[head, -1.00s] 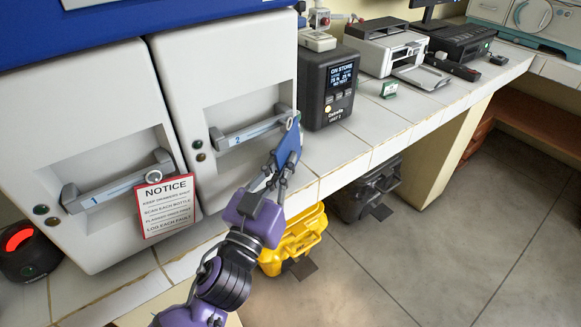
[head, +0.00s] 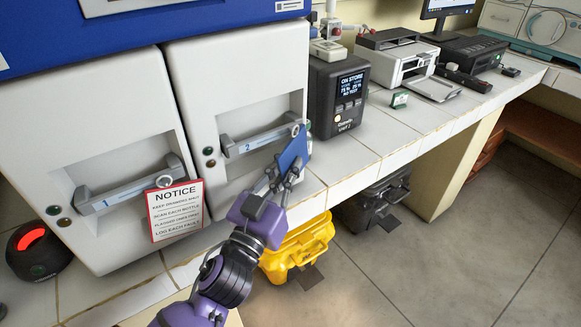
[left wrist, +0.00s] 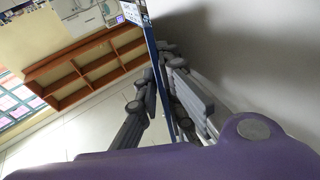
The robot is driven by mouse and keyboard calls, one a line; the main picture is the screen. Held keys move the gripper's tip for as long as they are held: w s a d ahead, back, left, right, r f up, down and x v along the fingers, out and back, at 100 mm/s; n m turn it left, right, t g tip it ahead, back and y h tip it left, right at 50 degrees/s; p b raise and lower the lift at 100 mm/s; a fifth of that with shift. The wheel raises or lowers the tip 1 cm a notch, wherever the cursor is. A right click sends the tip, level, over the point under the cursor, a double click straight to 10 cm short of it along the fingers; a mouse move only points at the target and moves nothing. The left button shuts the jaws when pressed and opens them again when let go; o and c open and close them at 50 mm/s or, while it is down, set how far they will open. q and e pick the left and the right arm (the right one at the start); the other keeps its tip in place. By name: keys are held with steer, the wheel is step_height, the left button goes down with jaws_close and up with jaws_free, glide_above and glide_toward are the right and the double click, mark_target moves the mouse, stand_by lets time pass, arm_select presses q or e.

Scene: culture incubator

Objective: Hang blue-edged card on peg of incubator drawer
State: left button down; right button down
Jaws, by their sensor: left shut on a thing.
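The blue card (head: 294,150) is held upright at the right side of drawer 2, seen from its blue back in the head view. My left gripper (head: 279,178) is shut on its lower part. The card also shows nearly edge-on between the fingers in the left wrist view (left wrist: 158,60). Drawer 2's handle (head: 258,141) has a round peg (head: 296,130) at its right end, close by the card's upper edge. Whether card and peg touch I cannot tell. Drawer 1's handle (head: 130,190) has a red-edged notice card (head: 177,210) hanging by its right end. My right gripper is not in view.
A dark unit with a lit screen (head: 338,95) stands on the tiled counter just right of drawer 2. A yellow case (head: 297,250) and a black case (head: 372,205) sit below the counter. A red-lit scanner (head: 36,250) stands at left.

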arm_select(q)
steer(key=shift+w+a+f, duration=0.15)
steer(key=shift+a+f, duration=0.05)
steer(key=shift+a, duration=0.15)
steer(key=c, duration=1.8)
jaws_free()
steer(key=shift+w, duration=0.1)
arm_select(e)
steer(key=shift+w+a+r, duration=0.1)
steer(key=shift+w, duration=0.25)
arm_select(q)
steer(key=shift+d, duration=0.1)
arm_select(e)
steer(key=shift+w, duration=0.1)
arm_select(q)
steer(key=v, duration=1.2)
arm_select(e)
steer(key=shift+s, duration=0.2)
